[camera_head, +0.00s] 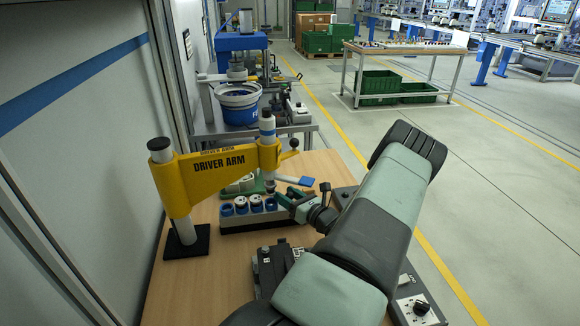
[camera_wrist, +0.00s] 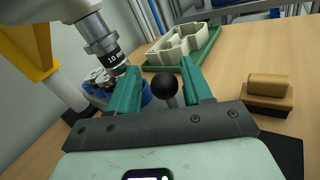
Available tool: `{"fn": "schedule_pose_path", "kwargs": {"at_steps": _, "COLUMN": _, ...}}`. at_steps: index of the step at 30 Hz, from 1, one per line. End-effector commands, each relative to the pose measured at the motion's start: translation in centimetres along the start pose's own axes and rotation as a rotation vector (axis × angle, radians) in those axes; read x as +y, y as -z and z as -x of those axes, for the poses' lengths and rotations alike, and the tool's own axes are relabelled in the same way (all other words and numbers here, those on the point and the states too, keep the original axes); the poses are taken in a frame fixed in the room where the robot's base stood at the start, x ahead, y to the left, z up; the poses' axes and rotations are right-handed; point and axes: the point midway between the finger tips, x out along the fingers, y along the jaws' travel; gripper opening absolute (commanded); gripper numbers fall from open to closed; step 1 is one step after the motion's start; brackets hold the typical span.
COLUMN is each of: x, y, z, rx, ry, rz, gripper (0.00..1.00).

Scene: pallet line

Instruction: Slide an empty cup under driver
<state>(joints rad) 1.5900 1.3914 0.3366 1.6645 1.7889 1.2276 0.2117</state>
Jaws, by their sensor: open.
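The yellow driver arm (camera_head: 215,166) carries an upright driver (camera_head: 267,150) above the right end of a rack (camera_head: 250,226). The rack holds several blue-rimmed cups (camera_head: 227,210) in a row; which are empty I cannot tell. My gripper (camera_head: 282,198) is at the rack's right end, close to the driver's lower tip. In the wrist view, its green fingers (camera_wrist: 160,70) are apart, with a black ball knob (camera_wrist: 165,85) showing between them. The driver nose (camera_wrist: 105,45) slants down at upper left, above cups partly hidden behind the left finger. I see no cup held.
A green tray with a cream part (camera_wrist: 185,48) lies beyond the fingers. A wooden block on a dark base (camera_wrist: 268,88) is at the right in the wrist view. A blue-handled tool (camera_head: 298,180) lies behind the rack. Bare tabletop (camera_head: 190,285) shows at front left.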

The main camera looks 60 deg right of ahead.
Motion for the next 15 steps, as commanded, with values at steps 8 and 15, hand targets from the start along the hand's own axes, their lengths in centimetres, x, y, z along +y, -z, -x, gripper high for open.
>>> {"fn": "schedule_pose_path", "kwargs": {"at_steps": 8, "x": -1.2, "y": -0.2, "z": 0.8, "rx": -0.002, "ry": 0.004, "rz": 0.002, "gripper": 0.52}}
{"fn": "schedule_pose_path", "kwargs": {"at_steps": 15, "x": -4.9, "y": -0.9, "z": 3.2, "rx": -0.002, "ry": 0.007, "rz": 0.005, "gripper": 0.52}}
